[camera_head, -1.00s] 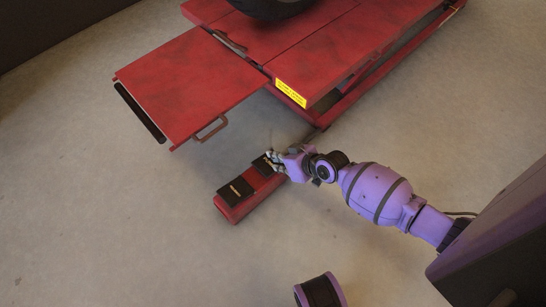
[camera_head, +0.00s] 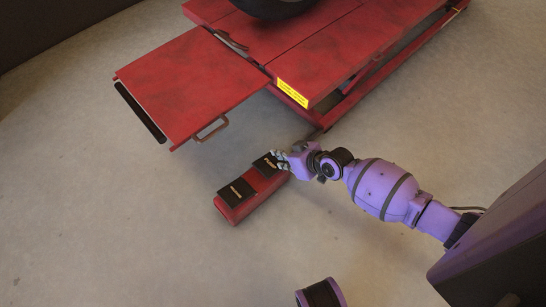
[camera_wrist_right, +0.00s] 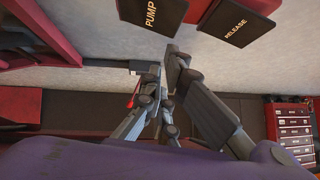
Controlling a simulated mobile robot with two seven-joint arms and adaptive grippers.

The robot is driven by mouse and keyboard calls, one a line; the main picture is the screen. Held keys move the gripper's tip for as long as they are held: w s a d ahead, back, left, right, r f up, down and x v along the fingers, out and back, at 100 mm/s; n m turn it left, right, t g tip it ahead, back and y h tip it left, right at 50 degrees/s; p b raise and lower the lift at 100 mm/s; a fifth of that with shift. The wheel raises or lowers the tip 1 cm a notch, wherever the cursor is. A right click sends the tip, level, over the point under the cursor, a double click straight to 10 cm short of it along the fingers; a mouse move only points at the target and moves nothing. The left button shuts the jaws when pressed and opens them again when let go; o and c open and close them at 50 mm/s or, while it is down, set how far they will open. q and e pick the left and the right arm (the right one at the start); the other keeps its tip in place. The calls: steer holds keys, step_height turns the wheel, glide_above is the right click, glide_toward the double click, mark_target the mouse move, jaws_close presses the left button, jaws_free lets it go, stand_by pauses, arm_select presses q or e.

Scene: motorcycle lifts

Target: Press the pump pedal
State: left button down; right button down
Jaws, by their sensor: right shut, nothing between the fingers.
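The red pump unit (camera_head: 243,205) lies on the floor with two black pedals on top. The pump pedal (camera_head: 263,162) is the one nearer the lift; it reads PUMP in the right wrist view (camera_wrist_right: 150,12). The release pedal (camera_head: 236,193) is at the nearer end, marked RELEASE in the right wrist view (camera_wrist_right: 238,22). My right gripper (camera_head: 279,158) is at the right edge of the pump pedal, fingers shut and empty. In the right wrist view the fingertips (camera_wrist_right: 177,52) are close below the pump pedal; contact cannot be told. My left gripper is not in view.
The red motorcycle lift (camera_head: 330,45) stands behind the pump unit, with a ramp plate (camera_head: 190,85) and handle reaching left. A black tyre (camera_head: 270,6) rests on it. A red drawer cabinet (camera_wrist_right: 292,130) shows in the right wrist view. Floor left and front is clear.

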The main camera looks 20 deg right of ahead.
steer(key=d+b, duration=0.1)
steer(key=d+r+b, duration=0.1)
steer(key=r+m+y+b, duration=0.1)
steer(key=shift+w+d+b, duration=0.25)
steer(key=shift+d+b, duration=0.05)
steer(key=shift+d, duration=0.1)
